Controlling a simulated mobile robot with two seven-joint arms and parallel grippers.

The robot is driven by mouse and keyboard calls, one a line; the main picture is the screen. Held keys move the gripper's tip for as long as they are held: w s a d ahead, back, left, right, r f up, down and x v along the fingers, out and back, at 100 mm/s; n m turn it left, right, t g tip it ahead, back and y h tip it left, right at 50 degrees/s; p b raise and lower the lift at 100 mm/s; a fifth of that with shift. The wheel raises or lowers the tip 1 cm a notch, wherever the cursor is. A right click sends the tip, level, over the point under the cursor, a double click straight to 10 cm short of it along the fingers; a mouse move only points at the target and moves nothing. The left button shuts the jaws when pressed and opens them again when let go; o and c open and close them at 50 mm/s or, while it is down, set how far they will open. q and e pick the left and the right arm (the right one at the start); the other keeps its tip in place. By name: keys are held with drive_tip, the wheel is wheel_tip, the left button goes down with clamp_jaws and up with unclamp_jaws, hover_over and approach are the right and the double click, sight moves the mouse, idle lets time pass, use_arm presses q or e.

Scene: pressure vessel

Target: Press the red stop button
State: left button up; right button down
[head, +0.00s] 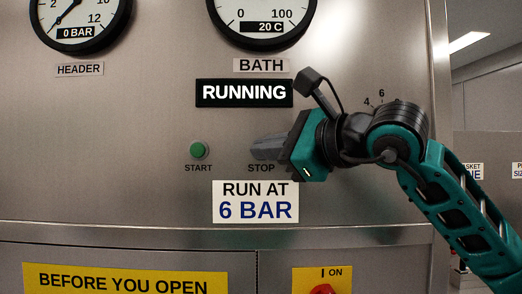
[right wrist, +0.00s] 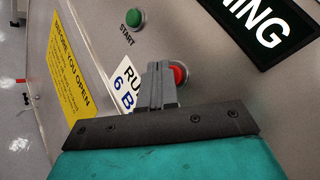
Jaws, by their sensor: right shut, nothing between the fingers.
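The red stop button (right wrist: 179,74) shows in the right wrist view, just beyond my right fingertips and partly covered by them. In the head view my right gripper (head: 256,150) hides the button, and only the STOP label (head: 261,168) shows below the fingers. My right gripper (right wrist: 158,72) is shut and empty, its fingers pointing at the panel beside the button. I cannot tell whether the fingertips touch the button. My left gripper is in no view.
The green START button (head: 197,150) is left of my fingers. A black RUNNING sign (head: 244,93) is above, and a RUN AT 6 BAR sign (head: 255,202) is below. Two gauges (head: 262,20) are at the top. A red knob (head: 322,290) is at the lower edge.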

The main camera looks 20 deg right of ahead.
drive_tip(key=shift+w+d, duration=0.1)
drive_tip(key=shift+w, duration=0.25)
drive_tip(key=shift+s+b, duration=0.3)
drive_tip(key=shift+s, duration=0.05)
idle(0.3)
drive_tip(key=s+a+b, duration=0.1)
drive_tip(key=s+a, duration=0.1)
drive_tip(key=s, duration=0.3)
drive_tip(key=shift+s+b, duration=0.35)
drive_tip(key=shift+s, duration=0.05)
idle(0.6)
